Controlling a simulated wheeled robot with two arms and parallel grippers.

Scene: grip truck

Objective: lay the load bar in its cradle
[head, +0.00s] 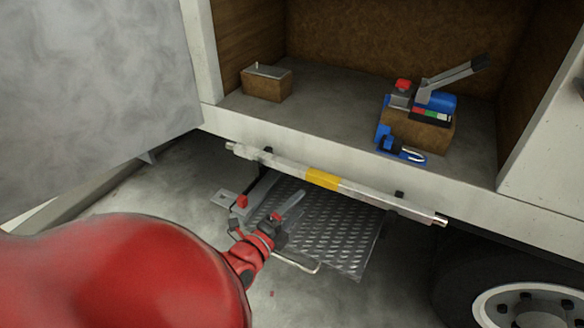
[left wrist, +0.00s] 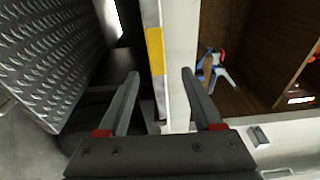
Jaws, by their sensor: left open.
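The load bar (head: 290,170) is a long pale metal bar with a yellow band (head: 322,179). It runs along the front of the truck's sill. Small dark brackets (head: 399,195) show just behind it; I cannot tell whether they are its cradle or whether the bar rests on them. My left gripper (head: 285,218) is open and empty, below and in front of the bar, left of the yellow band. In the left wrist view the bar (left wrist: 152,15) lies beyond the fingertips (left wrist: 160,73), in line with the gap between them. My right gripper is out of view.
A chequered metal step (head: 335,225) is under the bar. On the truck floor are a small wooden block (head: 266,86) with a metal top, and a wooden block (head: 420,132) carrying a blue device (head: 440,102) with a lever. A blue clamp (head: 398,148) sits near the sill. A wheel (head: 530,305) is lower right.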

